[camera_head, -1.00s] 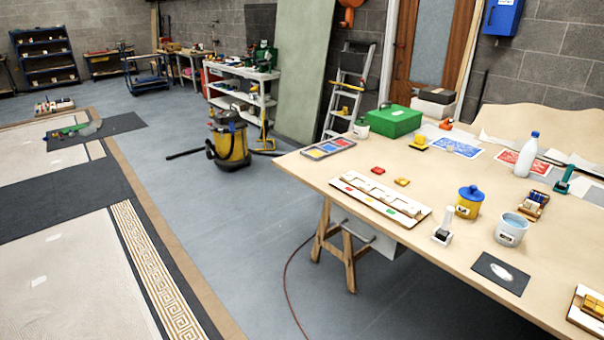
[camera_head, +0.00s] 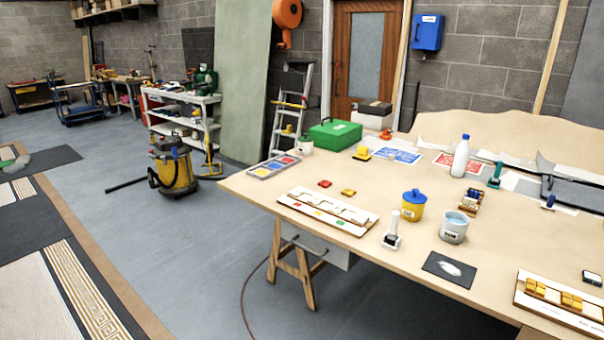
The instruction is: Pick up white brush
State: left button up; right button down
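A white-handled tool that looks like the white brush (camera_head: 393,223) stands upright near the front edge of the wooden worktable (camera_head: 360,262). Its lower end is wider, with a dark part, and too small to make out clearly. It stands between the long white tile board and the grey bucket, behind a dark square sheet. Neither of my grippers is in view.
Near the tool are a yellow pot with blue lid (camera_head: 413,205), a grey bucket (camera_head: 453,227), a dark sheet (camera_head: 450,269) and a white board with coloured tiles (camera_head: 328,211). A yellow vacuum (camera_head: 174,170) stands on the floor. Grey floor left of the table is open.

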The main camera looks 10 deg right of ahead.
aim_at(391, 236)
jog(key=z, duration=1.3)
